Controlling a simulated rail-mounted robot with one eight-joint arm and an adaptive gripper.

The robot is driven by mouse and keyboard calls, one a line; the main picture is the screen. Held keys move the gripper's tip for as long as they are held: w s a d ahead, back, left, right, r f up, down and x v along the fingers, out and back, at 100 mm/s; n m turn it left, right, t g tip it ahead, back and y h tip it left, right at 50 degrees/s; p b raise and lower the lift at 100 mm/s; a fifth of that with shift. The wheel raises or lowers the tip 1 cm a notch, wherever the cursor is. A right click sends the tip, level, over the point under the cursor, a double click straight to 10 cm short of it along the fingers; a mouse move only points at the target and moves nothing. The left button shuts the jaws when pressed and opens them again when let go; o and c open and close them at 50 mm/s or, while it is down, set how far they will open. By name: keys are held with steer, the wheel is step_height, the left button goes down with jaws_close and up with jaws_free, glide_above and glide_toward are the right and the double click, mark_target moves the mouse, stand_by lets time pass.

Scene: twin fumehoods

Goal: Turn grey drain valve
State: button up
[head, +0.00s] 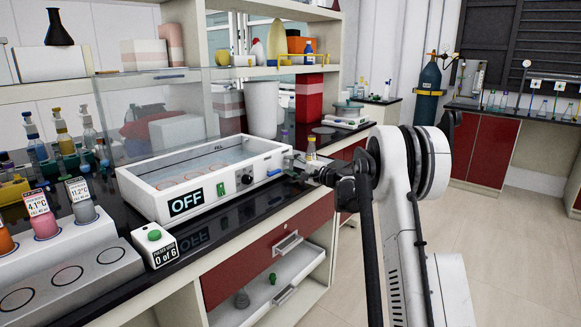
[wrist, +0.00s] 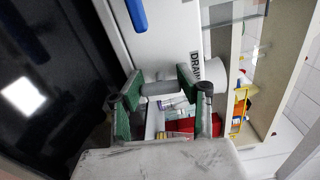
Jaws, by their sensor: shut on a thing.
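The grey drain valve (wrist: 160,88) sticks out from the end of the white bath (head: 151,203), beside the printed word DRAIN in the wrist view. My gripper (wrist: 160,78) has its two green-padded fingers on either side of the valve's handle and is shut on it. In the head view my gripper (head: 318,172) is at the right end of the bath, and the valve is largely hidden behind it. The bath holds clear liquid, and its front sign (head: 186,201) reads OFF.
A counter box with a green button (head: 154,236) stands front left of the bath, near a rack of coloured bottles (head: 42,215). A small yellow-capped bottle (head: 311,147) is close to my gripper. Below, a drawer (head: 270,265) stands open. The floor at right is clear.

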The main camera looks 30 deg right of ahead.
steer(key=o, duration=1.2)
steer(key=v, duration=1.2)
